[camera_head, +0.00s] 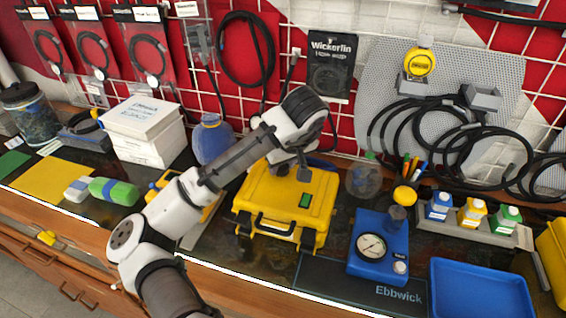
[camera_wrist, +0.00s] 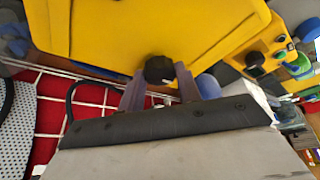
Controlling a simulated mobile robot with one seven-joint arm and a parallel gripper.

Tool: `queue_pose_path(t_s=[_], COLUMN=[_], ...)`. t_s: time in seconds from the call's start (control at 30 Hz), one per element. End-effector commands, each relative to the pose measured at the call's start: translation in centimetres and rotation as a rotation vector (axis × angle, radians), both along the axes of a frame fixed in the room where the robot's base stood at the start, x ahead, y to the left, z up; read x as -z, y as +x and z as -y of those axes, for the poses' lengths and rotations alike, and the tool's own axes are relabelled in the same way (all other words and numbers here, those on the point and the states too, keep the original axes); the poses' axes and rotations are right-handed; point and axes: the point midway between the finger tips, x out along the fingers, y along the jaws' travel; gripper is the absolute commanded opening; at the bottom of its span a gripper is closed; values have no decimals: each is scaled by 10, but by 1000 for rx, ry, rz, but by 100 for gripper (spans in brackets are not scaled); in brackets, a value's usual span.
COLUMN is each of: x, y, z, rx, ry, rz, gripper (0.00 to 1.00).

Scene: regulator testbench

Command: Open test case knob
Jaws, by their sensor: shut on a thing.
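The yellow test case (camera_head: 268,200) stands closed on the dark bench top, with a black handle and black latches on its front and a small green label on its lid. In the wrist view, the yellow case (camera_wrist: 110,30) fills the upper part, and a round black knob (camera_wrist: 158,70) sits at its edge. My gripper (camera_wrist: 160,78) has one finger on each side of the knob and is shut on it. In the head view, my gripper (camera_head: 303,172) is at the case's back edge, and the knob is hidden there.
A blue tray (camera_head: 480,290) lies at the front right. A blue round-topped object (camera_head: 211,140) stands behind my forearm at left. A white wire grid with hanging cables is close behind the case.

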Motion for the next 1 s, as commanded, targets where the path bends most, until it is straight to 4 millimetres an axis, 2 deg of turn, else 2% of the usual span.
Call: queue_pose_path(t_s=[0.03, 0.07, 0.2, 0.47, 0.63, 0.77, 1.0], x=[1, 1, 1, 0, -9, -26, -68], y=[0, 0, 0, 0, -2, -9, -24], z=[0, 0, 0, 0, 1, 4, 13], rx=[0, 0, 0, 1, 2, 2, 1], ry=[0, 0, 0, 0, 2, 5, 4], rz=[-2, -2, -1, 0, 2, 4, 5], gripper=[11, 38, 56, 56, 56, 56, 56])
